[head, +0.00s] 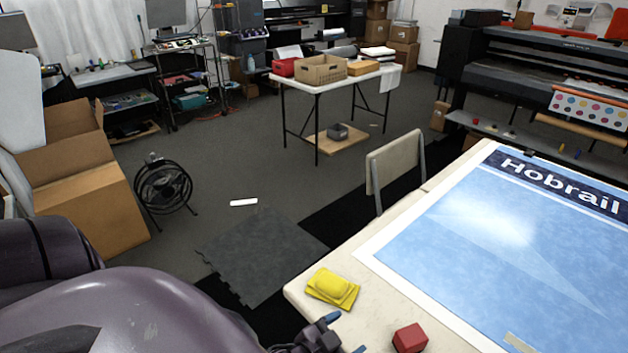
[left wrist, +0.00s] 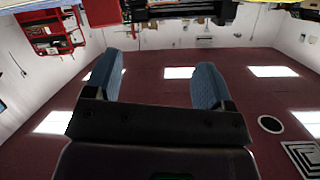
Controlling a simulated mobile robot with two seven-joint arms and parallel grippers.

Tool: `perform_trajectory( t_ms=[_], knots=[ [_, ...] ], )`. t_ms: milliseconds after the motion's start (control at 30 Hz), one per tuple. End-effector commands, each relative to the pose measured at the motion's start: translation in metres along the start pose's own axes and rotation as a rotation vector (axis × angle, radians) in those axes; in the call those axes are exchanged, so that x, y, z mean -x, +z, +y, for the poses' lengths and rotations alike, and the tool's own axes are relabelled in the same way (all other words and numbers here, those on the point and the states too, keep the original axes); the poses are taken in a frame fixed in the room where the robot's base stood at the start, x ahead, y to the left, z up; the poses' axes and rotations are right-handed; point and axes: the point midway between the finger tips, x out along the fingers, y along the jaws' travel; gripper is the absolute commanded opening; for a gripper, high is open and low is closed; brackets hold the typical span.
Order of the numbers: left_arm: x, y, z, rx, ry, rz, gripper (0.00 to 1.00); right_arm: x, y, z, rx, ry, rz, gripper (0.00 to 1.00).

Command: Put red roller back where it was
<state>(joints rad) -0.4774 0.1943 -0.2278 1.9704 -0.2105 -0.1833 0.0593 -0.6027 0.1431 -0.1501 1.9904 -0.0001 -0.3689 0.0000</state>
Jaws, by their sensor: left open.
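A small red block-shaped object (head: 410,338) sits on the cream table (head: 310,288) near its front edge in the head view. I cannot tell if it is the red roller, and no clear roller shape shows. My left gripper (head: 345,334) is at the bottom of the head view, just left of the red object and apart from it. Its two blue fingers also show in the left wrist view (left wrist: 156,80), spread wide with nothing between them. My right gripper is not in view.
A folded yellow cloth (head: 332,288) lies on the table's near left corner. A blue "Hobrail" print (head: 490,235) covers much of the table. A chair (head: 394,165) stands at the table's far edge. A black fan (head: 163,187) and open cardboard boxes (head: 85,195) stand left.

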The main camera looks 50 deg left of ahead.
Motion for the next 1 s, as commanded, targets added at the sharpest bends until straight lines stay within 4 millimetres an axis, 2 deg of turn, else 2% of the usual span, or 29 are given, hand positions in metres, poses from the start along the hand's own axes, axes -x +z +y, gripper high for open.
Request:
perform_trajectory(
  t_ms=[33,100,233,333,1000],
  knots=[
    [0.014,0.022,-0.005,0.059,-0.02,-0.084,0.76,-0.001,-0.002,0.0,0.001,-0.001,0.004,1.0],
    [0.029,0.045,-0.009,0.123,-0.035,-0.178,0.76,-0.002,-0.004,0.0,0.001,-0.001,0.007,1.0],
    [0.046,0.067,-0.011,0.191,-0.045,-0.27,0.76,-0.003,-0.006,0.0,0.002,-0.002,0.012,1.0],
    [0.05,0.072,-0.012,0.204,-0.046,-0.29,0.76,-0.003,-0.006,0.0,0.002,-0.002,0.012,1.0],
    [0.049,0.071,-0.011,0.203,-0.045,-0.287,0.76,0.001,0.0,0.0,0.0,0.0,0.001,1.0]
  ],
)
